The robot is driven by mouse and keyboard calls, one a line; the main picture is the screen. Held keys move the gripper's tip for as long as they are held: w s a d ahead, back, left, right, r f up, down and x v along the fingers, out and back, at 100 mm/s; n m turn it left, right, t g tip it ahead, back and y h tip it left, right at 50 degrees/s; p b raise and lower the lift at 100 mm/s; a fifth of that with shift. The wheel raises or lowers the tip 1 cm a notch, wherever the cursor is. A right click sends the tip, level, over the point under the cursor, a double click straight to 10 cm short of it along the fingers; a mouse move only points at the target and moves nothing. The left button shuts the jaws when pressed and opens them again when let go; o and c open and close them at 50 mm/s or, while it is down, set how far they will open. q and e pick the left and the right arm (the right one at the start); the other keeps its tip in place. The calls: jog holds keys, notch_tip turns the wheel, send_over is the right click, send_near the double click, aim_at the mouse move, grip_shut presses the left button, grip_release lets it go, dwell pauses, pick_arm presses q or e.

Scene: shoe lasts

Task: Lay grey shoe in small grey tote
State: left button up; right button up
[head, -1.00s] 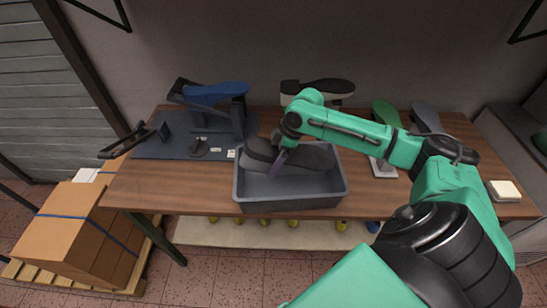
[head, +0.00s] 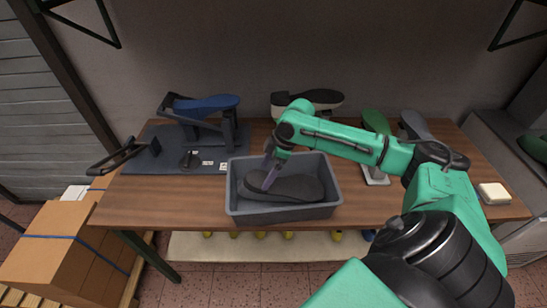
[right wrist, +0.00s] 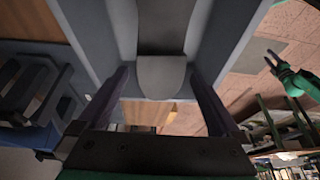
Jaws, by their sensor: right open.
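The dark grey shoe (head: 292,189) lies lengthwise inside the small grey tote (head: 285,214), which stands at the front middle of the table. My right gripper (head: 266,182) reaches down into the tote at the shoe's left end, fingers pointing down. In the right wrist view, the gripper (right wrist: 160,100) is open, one finger on each side of the shoe's lighter grey end (right wrist: 162,78), with a gap visible beside it. The tote's walls (right wrist: 90,35) show around the shoe there.
A blue shoe form (head: 205,104) sits on a black stand on a dark mat (head: 145,164) at the left. A black-and-white shoe (head: 305,103), a green one (head: 375,121) and a grey one (head: 415,124) stand behind. A pale block (head: 494,193) lies far right.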

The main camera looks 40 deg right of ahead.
jog(key=b+v, duration=0.2)
jog(key=v, duration=1.1)
jog(key=shift+r, duration=0.4)
